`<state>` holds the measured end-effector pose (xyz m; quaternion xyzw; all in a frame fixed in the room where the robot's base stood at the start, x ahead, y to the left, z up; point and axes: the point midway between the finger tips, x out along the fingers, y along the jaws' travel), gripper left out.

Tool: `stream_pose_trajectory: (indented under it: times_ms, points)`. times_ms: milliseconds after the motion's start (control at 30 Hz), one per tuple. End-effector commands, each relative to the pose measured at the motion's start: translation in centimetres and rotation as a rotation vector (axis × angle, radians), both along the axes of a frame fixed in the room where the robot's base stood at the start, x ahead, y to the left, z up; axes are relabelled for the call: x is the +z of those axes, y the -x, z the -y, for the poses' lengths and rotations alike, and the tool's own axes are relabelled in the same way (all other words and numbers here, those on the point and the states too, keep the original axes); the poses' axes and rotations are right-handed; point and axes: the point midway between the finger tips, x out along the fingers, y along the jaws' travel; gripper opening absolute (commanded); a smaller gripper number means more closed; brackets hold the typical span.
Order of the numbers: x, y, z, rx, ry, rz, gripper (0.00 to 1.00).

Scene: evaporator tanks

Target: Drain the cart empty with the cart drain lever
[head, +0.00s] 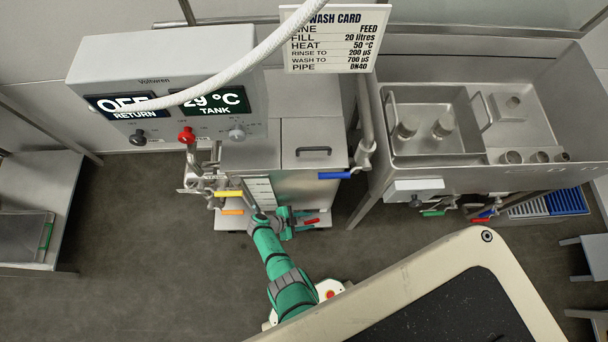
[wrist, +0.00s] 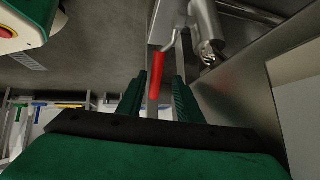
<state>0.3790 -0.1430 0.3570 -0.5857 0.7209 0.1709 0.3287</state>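The steel cart (head: 315,190) stands below the control box in the head view. A red-handled lever (head: 312,221) sits low on its front, right beside my gripper (head: 290,222). In the wrist view the red handle (wrist: 158,76) hangs from a bent steel stem at a pipe fitting. It lies between the two green fingers of my gripper (wrist: 160,95), which are apart with space on both sides. Whether either finger touches the handle, I cannot tell. A gauge strip (head: 261,192) shows on the cart's front; its level is too small to read.
Yellow (head: 228,194), orange (head: 232,212) and blue (head: 334,175) levers are close around the arm. The control box (head: 170,85) reads OFF for return and 29 °C for tank. A sink unit (head: 480,150) stands right. Open floor (head: 140,230) lies left.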

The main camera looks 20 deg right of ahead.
Motion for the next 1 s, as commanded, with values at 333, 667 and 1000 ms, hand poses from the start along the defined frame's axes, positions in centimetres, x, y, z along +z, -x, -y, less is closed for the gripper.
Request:
stream_pose_trajectory:
  times_ms: [333, 667, 1000]
  points:
    - [2.6, -0.5, -2.8, 0.000, 0.000, 0.003, 0.33]
    - [6.3, -1.4, -7.0, 0.005, -0.002, 0.003, 0.33]
    - [7.3, -1.6, -8.0, 0.004, -0.001, 0.002, 0.33]
